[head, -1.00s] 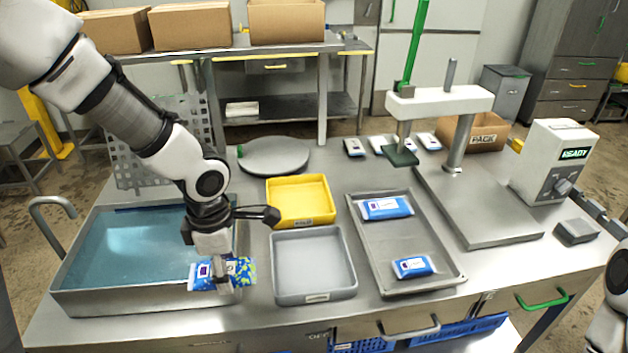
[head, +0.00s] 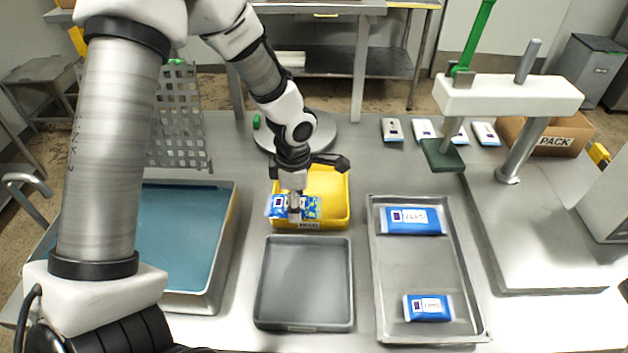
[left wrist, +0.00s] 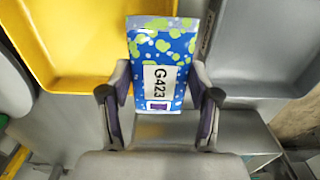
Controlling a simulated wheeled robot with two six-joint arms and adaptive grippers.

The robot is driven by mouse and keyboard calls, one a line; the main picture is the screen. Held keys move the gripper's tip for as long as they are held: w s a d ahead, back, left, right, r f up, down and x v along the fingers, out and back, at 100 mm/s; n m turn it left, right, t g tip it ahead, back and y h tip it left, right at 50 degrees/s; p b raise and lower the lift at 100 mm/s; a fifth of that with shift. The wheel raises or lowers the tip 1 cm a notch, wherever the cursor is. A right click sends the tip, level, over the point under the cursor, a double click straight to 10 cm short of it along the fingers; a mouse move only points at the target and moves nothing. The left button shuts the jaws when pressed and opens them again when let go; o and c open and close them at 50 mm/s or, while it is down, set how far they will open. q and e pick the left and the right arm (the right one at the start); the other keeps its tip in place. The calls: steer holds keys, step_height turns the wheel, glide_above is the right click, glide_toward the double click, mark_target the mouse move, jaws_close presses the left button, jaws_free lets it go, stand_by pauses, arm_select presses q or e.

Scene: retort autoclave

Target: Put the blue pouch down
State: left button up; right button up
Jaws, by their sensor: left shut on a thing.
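My left gripper (head: 294,212) is shut on the blue pouch (head: 312,208), which has green spots. In the head view the pouch shows in front of the near part of the yellow tray (head: 345,190); its height above the tray cannot be told. In the left wrist view the pouch (left wrist: 162,50) stands between the two fingers (left wrist: 160,100), with a white label reading G423 facing the camera. There the yellow tray (left wrist: 70,50) lies to its left and the grey tray (left wrist: 265,45) to its right. My right gripper is not in view.
The empty grey tray (head: 304,325) sits in front of the yellow one. A metal tray (head: 410,270) at right holds two blue-and-white pouches (head: 411,221). A water basin (head: 190,300) is at left. A press (head: 510,95) stands at back right.

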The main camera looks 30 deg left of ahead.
arm_select(q)
steer(key=w, duration=0.2)
steer(key=w+a+p, duration=0.1)
steer(key=w, duration=0.2)
steer(key=w+p, duration=0.1)
steer(key=w, duration=0.2)
steer(key=shift+a+f, duration=0.25)
steer(key=shift+f, duration=0.15)
steer(key=shift+w+f, duration=0.2)
steer(key=shift+w, duration=0.1)
step_height(320, 180, down, 3)
steer(key=shift+r+p, duration=0.15)
steer(key=shift+p, duration=0.45)
steer(key=shift+f, duration=0.35)
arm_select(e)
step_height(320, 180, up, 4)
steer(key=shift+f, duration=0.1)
arm_select(q)
steer(key=o, duration=1.2)
steer(key=shift+f, duration=0.1)
step_height(320, 180, up, 12)
steer(key=b, duration=0.2)
steer(key=shift+r, duration=0.2)
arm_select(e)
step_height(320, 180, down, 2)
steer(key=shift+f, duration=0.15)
